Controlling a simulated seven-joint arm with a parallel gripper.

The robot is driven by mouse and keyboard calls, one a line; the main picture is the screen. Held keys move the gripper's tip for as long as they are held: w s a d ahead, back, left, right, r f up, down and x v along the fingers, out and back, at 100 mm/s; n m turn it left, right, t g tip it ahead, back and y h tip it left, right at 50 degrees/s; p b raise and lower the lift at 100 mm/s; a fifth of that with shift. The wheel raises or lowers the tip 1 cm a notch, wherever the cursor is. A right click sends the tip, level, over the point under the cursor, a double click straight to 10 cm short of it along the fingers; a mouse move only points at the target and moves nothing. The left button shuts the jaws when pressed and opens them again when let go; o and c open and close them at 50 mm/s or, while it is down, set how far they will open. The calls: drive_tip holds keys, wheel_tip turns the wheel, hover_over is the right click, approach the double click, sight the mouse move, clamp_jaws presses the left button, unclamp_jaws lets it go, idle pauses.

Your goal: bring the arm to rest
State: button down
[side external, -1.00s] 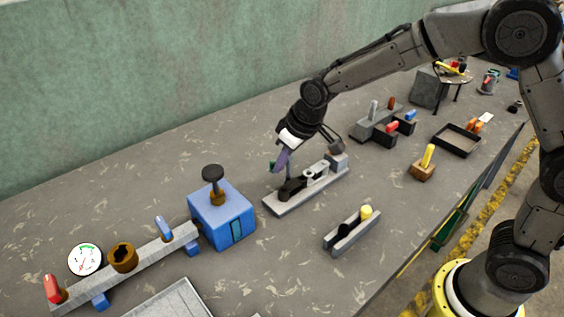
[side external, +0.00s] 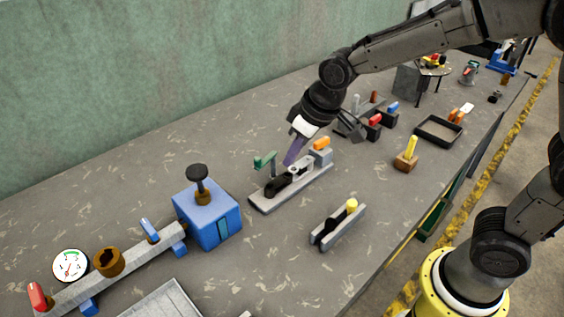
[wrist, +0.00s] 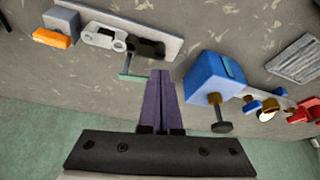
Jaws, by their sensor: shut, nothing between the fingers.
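My gripper (side external: 292,155) has purple fingers, pressed together with nothing between them. In the side external view it hangs over the far side of a grey fixture (side external: 268,203) with a black and silver clamp, near the fixture's green-topped lever (side external: 264,160) and orange part (side external: 321,143). In the wrist view the closed fingers (wrist: 161,75) point toward the bench, with the green lever bar (wrist: 131,76) just left of their tips. Whether the fingers touch the fixture cannot be told.
A blue box (side external: 209,220) with a black knob stands left of the fixture. A smaller holder with a yellow knob (side external: 351,205) lies in front. A wooden block with a yellow handle (side external: 405,163), a black tray (side external: 424,134) and grey blocks stand right. The green wall (side external: 130,75) is behind.

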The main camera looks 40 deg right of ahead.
drive_tip(key=s+d+r+m+t, duration=0.2)
drive_tip(key=s+d+r, duration=0.6)
drive_tip(key=s+r, duration=0.35)
drive_tip(key=s+d+f+h, duration=0.1)
drive_tip(key=s+f, duration=0.4)
drive_tip(key=s, duration=0.6)
drive_tip(key=shift+s+d+f+m+g, duration=0.15)
drive_tip(key=shift+d+m+g, duration=0.15)
drive_tip(key=shift+m, duration=0.1)
drive_tip(key=c, duration=1.5)
unclamp_jaws()
drive_tip(key=shift+c, duration=0.2)
